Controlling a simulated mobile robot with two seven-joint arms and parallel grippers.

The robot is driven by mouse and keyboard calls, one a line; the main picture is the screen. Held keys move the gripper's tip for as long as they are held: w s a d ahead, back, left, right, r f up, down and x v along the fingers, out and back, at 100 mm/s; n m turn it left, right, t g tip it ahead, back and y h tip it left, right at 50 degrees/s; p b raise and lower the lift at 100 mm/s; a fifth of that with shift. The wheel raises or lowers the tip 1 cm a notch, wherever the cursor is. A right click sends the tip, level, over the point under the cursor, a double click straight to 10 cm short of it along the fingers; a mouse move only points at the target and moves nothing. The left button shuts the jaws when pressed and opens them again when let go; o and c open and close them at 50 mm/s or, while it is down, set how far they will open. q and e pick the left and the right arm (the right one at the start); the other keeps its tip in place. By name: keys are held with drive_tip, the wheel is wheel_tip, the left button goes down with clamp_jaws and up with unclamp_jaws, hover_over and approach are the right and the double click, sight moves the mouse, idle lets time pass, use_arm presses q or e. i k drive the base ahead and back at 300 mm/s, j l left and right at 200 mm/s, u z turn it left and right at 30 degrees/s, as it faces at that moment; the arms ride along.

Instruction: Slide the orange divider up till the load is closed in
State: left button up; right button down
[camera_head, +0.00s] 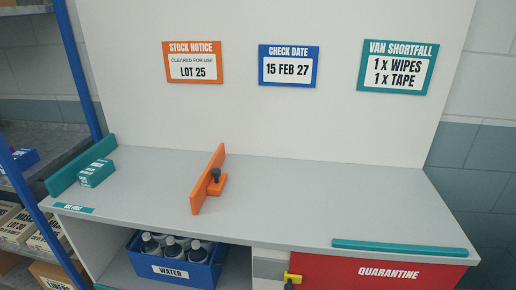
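The orange divider (205,183) stands upright on the grey bench top (300,195), left of its middle, running from back to front. A black knob (215,175) sits on the foot at its right side. The load looks to be a small teal box (96,173) with a white label, at the left end of the bench by a teal end wall (82,166). A wide bare stretch of bench lies between the box and the divider. Neither of my grippers shows in the head view.
A teal strip (400,248) lies along the right front edge. Below are a blue WATER crate (182,272) of bottles, a red QUARANTINE panel (350,270) and a yellow piece with a black knob (290,284). A blue-framed shelf stands left. The bench right of the divider is clear.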

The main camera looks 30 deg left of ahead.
sight(212, 182)
drive_tip(key=u, duration=1.25)
